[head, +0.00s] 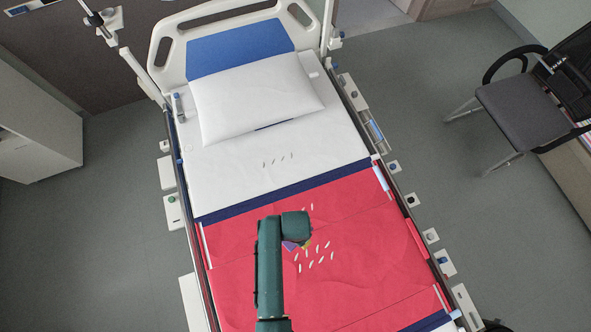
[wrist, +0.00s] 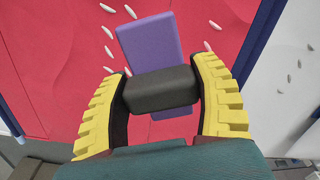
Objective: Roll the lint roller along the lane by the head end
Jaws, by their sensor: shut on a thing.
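The lint roller shows in the wrist view as a purple block (wrist: 150,50) with a black grip part (wrist: 160,91). My gripper (wrist: 162,95) is shut on the black part, with one yellow finger on each side. In the head view a bit of purple (head: 289,245) shows beside my gripper (head: 305,243), over the red cover (head: 365,225); my arm hides most of it. I cannot tell whether the roller touches the cover. Several white lint bits (head: 320,257) lie on the red cover near my gripper. Another row of bits (head: 277,160) lies on the white sheet below the pillow.
The white pillow (head: 257,97) and blue-panelled headboard (head: 240,45) are at the far end. Bed rails with fittings (head: 366,120) run along both sides. A grey chair (head: 525,110) stands at the right. The white sheet (head: 225,180) between pillow and red cover is mostly clear.

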